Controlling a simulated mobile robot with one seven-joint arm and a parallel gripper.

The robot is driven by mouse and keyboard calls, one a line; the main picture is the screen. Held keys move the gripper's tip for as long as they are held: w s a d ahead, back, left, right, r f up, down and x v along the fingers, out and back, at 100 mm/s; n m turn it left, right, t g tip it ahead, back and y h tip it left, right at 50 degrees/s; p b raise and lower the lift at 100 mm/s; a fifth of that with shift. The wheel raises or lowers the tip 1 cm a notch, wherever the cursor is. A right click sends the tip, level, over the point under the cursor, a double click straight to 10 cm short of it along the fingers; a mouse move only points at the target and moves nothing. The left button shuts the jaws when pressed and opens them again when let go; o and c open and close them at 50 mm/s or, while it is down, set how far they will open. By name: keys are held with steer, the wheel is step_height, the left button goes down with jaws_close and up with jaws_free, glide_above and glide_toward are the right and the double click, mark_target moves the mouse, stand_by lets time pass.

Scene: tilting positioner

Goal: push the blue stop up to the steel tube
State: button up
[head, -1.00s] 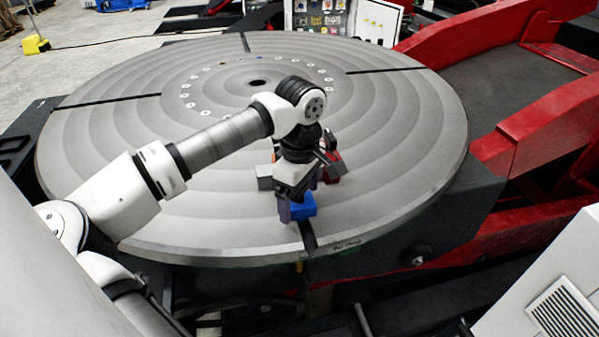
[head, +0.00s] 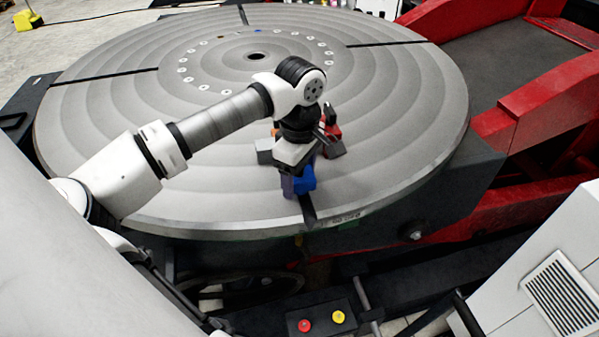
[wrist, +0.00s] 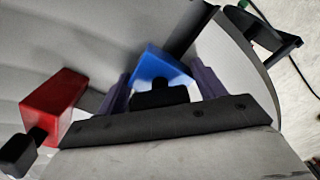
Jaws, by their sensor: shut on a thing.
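The blue stop (head: 305,184) is on the round turntable (head: 140,190), close to its front rim by the dark radial slot. My gripper (head: 297,181) is over it from above. In the wrist view the blue stop (wrist: 160,62) shows between the two purple fingers of my gripper (wrist: 162,78), which is shut on it; a black piece covers its near part. I cannot make out the steel tube for certain; my wrist and gripper cover the area behind the stop.
A red block (head: 330,132) with dark parts stands right of my wrist, also at the left in the wrist view (wrist: 52,105). Red and yellow buttons (head: 305,325) are below the rim. The turntable's left side is clear.

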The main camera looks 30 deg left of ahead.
steer(key=shift+w+a, duration=0.1)
steer(key=shift+a, duration=0.05)
steer(key=shift+w+a+b, duration=0.3)
steer(key=shift+w+a, duration=0.8)
steer(key=shift+a, duration=0.1)
steer(key=shift+s+d, duration=0.2)
stand_by(0.4)
steer(key=shift+w+a, duration=0.2)
stand_by(0.4)
steer(key=shift+s+d+b, duration=0.2)
steer(key=shift+b, duration=0.55)
stand_by(0.9)
steer(key=shift+w+a, duration=0.1)
steer(key=shift+w, duration=0.05)
stand_by(0.4)
steer(key=shift+w+a, duration=0.1)
steer(key=shift+s+d, duration=0.25)
